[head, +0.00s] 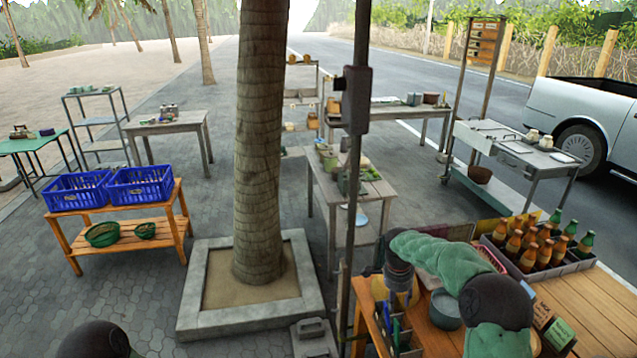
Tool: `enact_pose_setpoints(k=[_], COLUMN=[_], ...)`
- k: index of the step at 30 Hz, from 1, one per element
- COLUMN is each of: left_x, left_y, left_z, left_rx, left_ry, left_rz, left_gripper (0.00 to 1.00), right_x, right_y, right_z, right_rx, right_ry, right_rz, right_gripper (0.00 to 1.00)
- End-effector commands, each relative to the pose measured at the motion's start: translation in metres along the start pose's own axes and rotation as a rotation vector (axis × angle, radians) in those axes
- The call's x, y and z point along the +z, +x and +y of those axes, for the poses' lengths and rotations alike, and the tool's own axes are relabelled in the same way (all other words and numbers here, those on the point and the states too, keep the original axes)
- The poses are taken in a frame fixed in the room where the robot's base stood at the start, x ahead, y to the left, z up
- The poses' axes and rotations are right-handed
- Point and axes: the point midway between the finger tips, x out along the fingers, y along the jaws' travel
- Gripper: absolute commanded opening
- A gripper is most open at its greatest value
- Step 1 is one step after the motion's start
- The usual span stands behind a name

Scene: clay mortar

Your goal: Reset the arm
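My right arm, in a green sleeve, reaches over the wooden table (590,310) at the lower right and bends down at the wrist. My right gripper (403,298) points down near the table's left end, by a yellow round thing (381,291). It is small and partly hidden, so I cannot tell whether its fingers are open or shut. A grey round pot (445,312) stands just right of it, partly behind my arm. Only a dark rounded part of my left arm shows at the bottom left edge; its gripper is out of view.
A crate (568,268) of orange and green bottles stands on the table, right of my arm. A dark pole (350,200) rises close to the table's left end. A tree trunk (260,140) and blue crates (77,192) on a wooden stand are farther left.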

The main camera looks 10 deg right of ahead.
Motion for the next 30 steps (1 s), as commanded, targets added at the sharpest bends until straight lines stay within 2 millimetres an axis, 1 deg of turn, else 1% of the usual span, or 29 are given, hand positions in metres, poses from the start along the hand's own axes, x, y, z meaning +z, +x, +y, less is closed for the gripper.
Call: enact_pose_setpoints(k=[1, 2, 5, 6, 8, 9, 11, 12, 14, 15, 17, 18, 20, 21, 22, 23, 24, 27, 30], left_x=[0.0, 0.0, 0.0, -0.001, -0.001, -0.001, -0.001, -0.001, -0.002, -0.002, -0.002, -0.002, -0.003, -0.003, -0.003, -0.003, -0.003, -0.004, -0.004], left_y=[0.004, 0.006, 0.014, 0.018, 0.025, 0.029, 0.035, 0.04, 0.047, 0.052, 0.059, 0.064, 0.072, 0.078, 0.082, 0.086, 0.091, 0.102, 0.108], left_z=[-0.001, -0.002, -0.005, -0.007, -0.009, -0.01, -0.013, -0.014, -0.017, -0.018, -0.021, -0.023, -0.026, -0.028, -0.029, -0.031, -0.033, -0.036, -0.039], left_rx=[0.0, 0.0, 0.0, 0.0, 0.0, 0.0, 0.0, 0.0, 0.0, 0.0, 0.0, 0.0, 0.0, 0.0, 0.0, 0.0, 0.0, 0.0, 0.0], left_ry=[0.0, 0.0, 0.0, 0.0, 0.0, 0.0, 0.0, 0.0, 0.0, 0.0, 0.0, 0.0, 0.0, 0.0, 0.0, 0.0, 0.0, 0.0, 0.0], left_rz=[0.0, 0.0, 0.0, 0.0, 0.0, 0.0, 0.0, 0.0, 0.0, 0.0, 0.0, 0.0, 0.0, 0.0, 0.0, 0.0, 0.0, 0.0, 0.0], left_gripper=[0.4, 0.4, 0.4, 0.4, 0.4, 0.4, 0.4, 0.4, 0.4, 0.4, 0.4, 0.4, 0.4, 0.4, 0.4, 0.4, 0.4, 0.4, 0.4], right_x=[0.009, 0.015, 0.043, 0.057, 0.078, 0.093, 0.117, 0.133, 0.157, 0.173, 0.196, 0.211, 0.233, 0.246, 0.256, 0.264, 0.274, 0.291, 0.299], right_y=[0.015, 0.024, 0.062, 0.08, 0.106, 0.124, 0.15, 0.167, 0.193, 0.209, 0.232, 0.246, 0.266, 0.279, 0.288, 0.295, 0.304, 0.319, 0.326], right_z=[0.004, 0.005, 0.015, 0.021, 0.031, 0.039, 0.053, 0.064, 0.082, 0.096, 0.118, 0.135, 0.161, 0.18, 0.195, 0.21, 0.229, 0.27, 0.301], right_rx=[0.007, 0.004, -0.004, -0.012, -0.027, -0.038, -0.058, -0.075, -0.1, -0.119, -0.15, -0.171, -0.204, -0.226, -0.242, -0.257, -0.275, -0.31, -0.329], right_ry=[-0.031, -0.056, -0.168, -0.221, -0.303, -0.358, -0.44, -0.494, -0.575, -0.627, -0.702, -0.752, -0.823, -0.872, -0.908, -0.941, -0.986, -1.081, -1.155], right_rz=[-0.016, -0.027, -0.081, -0.108, -0.149, -0.177, -0.219, -0.248, -0.288, -0.314, -0.348, -0.368, -0.392, -0.405, -0.412, -0.416, -0.418, -0.41, -0.394], right_gripper=[0.39, 0.39, 0.39, 0.39, 0.39, 0.39, 0.39, 0.39, 0.39, 0.39, 0.39, 0.39, 0.39, 0.39, 0.39, 0.39, 0.39, 0.39, 0.39])
